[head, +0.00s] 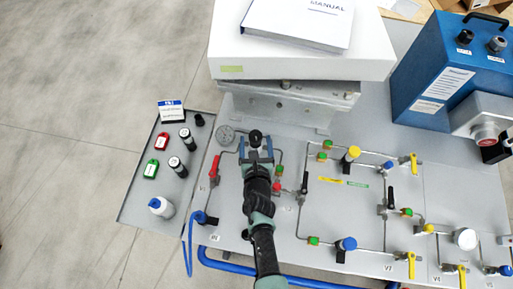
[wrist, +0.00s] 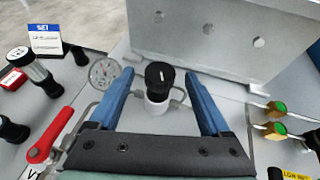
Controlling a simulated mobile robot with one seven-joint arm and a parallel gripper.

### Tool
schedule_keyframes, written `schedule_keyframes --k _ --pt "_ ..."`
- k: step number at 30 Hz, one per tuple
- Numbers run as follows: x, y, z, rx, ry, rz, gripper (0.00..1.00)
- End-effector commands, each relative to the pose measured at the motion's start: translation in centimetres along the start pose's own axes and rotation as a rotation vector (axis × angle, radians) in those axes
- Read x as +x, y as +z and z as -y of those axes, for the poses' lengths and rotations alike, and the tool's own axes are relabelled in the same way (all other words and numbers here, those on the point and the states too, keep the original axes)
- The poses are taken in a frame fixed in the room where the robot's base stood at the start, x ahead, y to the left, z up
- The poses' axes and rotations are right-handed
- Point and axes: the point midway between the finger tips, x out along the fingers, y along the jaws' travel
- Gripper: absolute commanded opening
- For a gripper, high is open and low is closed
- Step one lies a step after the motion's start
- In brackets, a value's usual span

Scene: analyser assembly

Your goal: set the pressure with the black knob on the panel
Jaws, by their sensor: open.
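The black knob (wrist: 160,75) sits on a pale cylindrical body on the grey panel (head: 345,215). In the head view the knob (head: 255,136) shows just beyond my gripper. My gripper (wrist: 162,82) is open, with one blue finger on each side of the knob and a visible gap on both sides in the wrist view. In the head view my gripper (head: 256,150) reaches up the panel from below. A white mark shows on the knob's top. A round gauge (wrist: 104,72) stands left of the knob; it also shows in the head view (head: 226,135). Its reading is too small to tell.
A red-handled valve (wrist: 55,135) is at the left, and green-and-yellow fittings (wrist: 277,109) are at the right. A side tray (head: 140,208) holds bottles and tags. A blue case (head: 440,75) stands at the far right.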

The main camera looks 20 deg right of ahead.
Motion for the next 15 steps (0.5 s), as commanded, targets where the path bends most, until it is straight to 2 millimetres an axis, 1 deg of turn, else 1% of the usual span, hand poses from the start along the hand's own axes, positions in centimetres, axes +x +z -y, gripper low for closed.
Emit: schedule_keyframes --k 1,6,10,15 --pt "-1.4 0.2 0.0 0.001 0.0 -0.003 0.81" --pt "-4.6 0.2 0.0 0.0 0.0 -0.002 0.81" --pt "-6.7 0.2 0.0 -0.001 0.0 -0.001 0.81" --pt "-8.4 0.1 0.0 -0.001 0.0 0.0 0.81"
